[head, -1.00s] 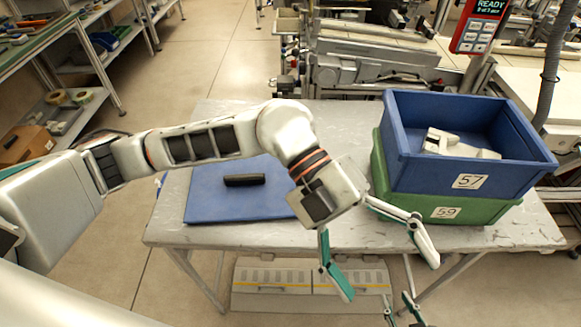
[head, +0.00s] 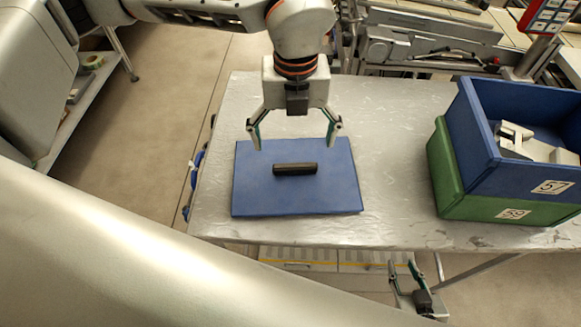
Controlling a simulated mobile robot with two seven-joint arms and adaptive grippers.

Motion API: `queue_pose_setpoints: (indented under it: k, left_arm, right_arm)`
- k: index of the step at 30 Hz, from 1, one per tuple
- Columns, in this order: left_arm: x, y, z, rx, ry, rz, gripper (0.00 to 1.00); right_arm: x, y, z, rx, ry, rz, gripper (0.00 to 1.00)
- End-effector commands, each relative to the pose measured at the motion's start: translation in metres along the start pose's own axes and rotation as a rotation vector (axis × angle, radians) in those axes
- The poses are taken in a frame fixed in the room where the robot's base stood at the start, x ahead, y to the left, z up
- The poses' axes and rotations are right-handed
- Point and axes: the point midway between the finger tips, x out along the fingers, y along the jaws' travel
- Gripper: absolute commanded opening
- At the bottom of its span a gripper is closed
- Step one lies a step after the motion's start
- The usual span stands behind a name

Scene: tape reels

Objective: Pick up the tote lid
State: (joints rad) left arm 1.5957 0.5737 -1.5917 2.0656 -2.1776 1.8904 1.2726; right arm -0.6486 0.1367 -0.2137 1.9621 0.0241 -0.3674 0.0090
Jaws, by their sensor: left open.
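The tote lid (head: 258,188) is a flat blue panel lying on the grey table. A black bar handle (head: 295,169) stands at its middle. My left gripper (head: 293,138) is open and empty. Its two fingers are spread wide and point down, above the lid's far edge and a little behind the handle. I cannot tell its exact height, but no contact with the handle shows. My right gripper (head: 402,264) is low in front of the table's near edge. Its fingers are apart with nothing between them.
A blue tote (head: 477,135) marked 57 is stacked on a green tote (head: 449,185) marked 59 at the table's right. Grey-white parts (head: 530,145) lie in the blue tote. The table (head: 395,150) is clear between lid and totes.

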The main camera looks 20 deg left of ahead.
Motion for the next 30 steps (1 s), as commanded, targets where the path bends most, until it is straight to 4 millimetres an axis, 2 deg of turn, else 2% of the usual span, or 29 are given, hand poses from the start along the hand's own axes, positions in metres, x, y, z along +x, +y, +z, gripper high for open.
queue_pose_setpoints:
  k: [8, 16, 20, 26, 30]
  left_arm:
    - [0.028, -0.001, -0.001, 0.001, 0.004, 0.000, 0.89]
    - [0.065, -0.002, -0.003, 0.003, 0.005, 0.000, 0.89]
    - [0.072, -0.003, -0.002, 0.003, 0.003, -0.002, 0.89]
    - [0.073, -0.003, -0.002, 0.003, 0.003, -0.002, 0.89]
    - [0.073, -0.003, -0.002, 0.003, 0.003, -0.002, 0.55]
  right_arm:
    - [-0.002, 0.003, -0.003, -0.005, 0.000, 0.002, 0.30]
    - [-0.005, 0.004, -0.009, -0.006, 0.003, 0.003, 0.30]
    - [-0.005, 0.004, -0.009, -0.006, 0.004, 0.003, 0.30]
    - [-0.005, 0.004, -0.009, -0.006, 0.004, 0.003, 0.30]
    - [-0.005, 0.004, -0.009, -0.005, 0.004, 0.002, 0.30]
